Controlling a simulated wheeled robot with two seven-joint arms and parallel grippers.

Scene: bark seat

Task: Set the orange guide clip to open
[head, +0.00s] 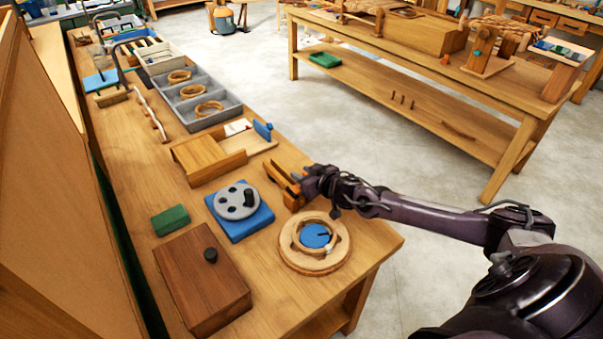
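The orange guide clip (293,192) is a small wooden and orange piece near the bench's right edge, between the blue crank plate and my arm. Its right side is partly hidden by my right gripper (303,183), which reaches in from the right. The gripper's fingertips are at or very close to the clip. Whether they touch it, and whether they are open or shut, is too small to tell. The clip's own setting cannot be made out. My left gripper is not in view.
A blue plate with a grey disc (237,201), a round wooden ring with a blue centre (315,241), a dark wooden box (201,278) and a green block (170,220) stand close by. A sliding-lid wooden box (208,157) and grey tray (193,98) lie farther back.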

